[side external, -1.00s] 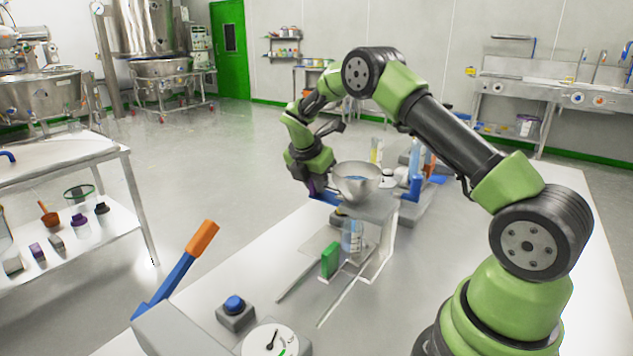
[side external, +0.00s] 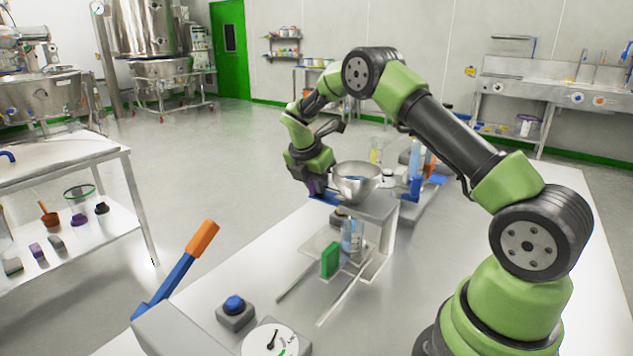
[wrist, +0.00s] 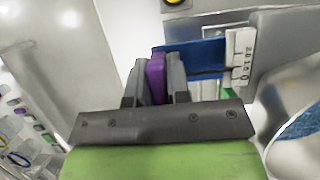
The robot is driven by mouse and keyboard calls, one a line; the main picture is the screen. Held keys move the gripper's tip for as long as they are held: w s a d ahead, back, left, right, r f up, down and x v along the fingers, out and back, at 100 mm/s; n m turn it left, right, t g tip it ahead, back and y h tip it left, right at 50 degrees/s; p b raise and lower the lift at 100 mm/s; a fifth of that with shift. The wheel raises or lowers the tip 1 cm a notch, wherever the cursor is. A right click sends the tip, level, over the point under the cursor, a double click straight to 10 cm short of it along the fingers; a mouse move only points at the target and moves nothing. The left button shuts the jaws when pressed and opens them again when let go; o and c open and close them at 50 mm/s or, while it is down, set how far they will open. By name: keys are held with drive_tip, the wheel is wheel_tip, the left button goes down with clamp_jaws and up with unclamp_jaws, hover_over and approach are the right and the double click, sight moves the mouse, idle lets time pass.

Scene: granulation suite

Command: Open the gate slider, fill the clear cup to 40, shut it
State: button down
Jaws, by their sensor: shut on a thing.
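My gripper (side external: 316,186) is shut on the purple handle of the gate slider. In the wrist view the purple handle (wrist: 157,80) is clasped between my two fingers (wrist: 155,84). The slider's blue bar (wrist: 195,57) runs right from the handle into a grey housing, beside a white scale (wrist: 239,55) with small marks. A steel hopper bowl (side external: 356,184) with blue material inside stands above the slider on a grey stand (side external: 384,208). The clear cup (side external: 351,238) stands below the hopper, looking bluish and partly hidden; its fill level cannot be read.
A green block (side external: 330,260) sits by two rails in front of the cup. A blue button box (side external: 235,310), a dial (side external: 270,342) and an orange-tipped lever (side external: 188,258) are at the front. Other apparatus (side external: 428,172) stands behind the hopper.

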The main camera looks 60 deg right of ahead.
drive_tip(key=shift+a, duration=0.7)
drive_tip(key=c, duration=1.1)
unclamp_jaws()
wheel_tip(320, 180, up, 6)
drive_tip(key=shift+f, duration=0.1)
drive_tip(key=shift+r, duration=0.65)
